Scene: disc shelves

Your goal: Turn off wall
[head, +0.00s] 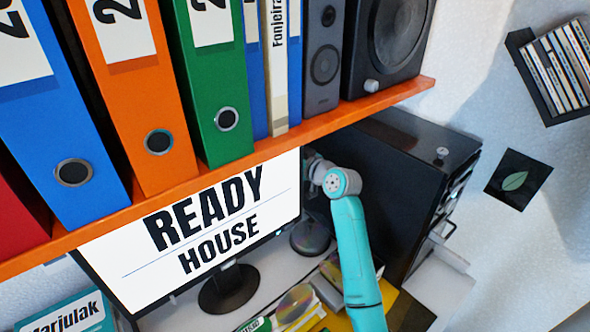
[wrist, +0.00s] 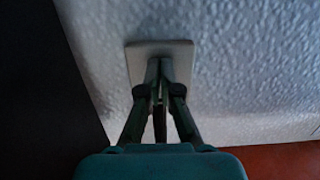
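A pale square plate (wrist: 182,57), which looks like a wall switch, sits on the rough white wall (wrist: 245,70) in the wrist view. My gripper (wrist: 159,68) is in front of it, with its fingertips together over the plate's lower middle. Whether the tips touch the plate cannot be told. The fingers hide part of the plate, and nothing shows held between them. In the head view my teal arm reaches in beneath the orange shelf, between the monitor and the black cabinet. The gripper and the plate are hidden there.
The orange shelf (head: 390,98) with binders and a speaker (head: 397,40) lies above my arm. The monitor (head: 200,235) is to its left and the black cabinet (head: 425,150) to its right. A dark surface borders the wall at left in the wrist view.

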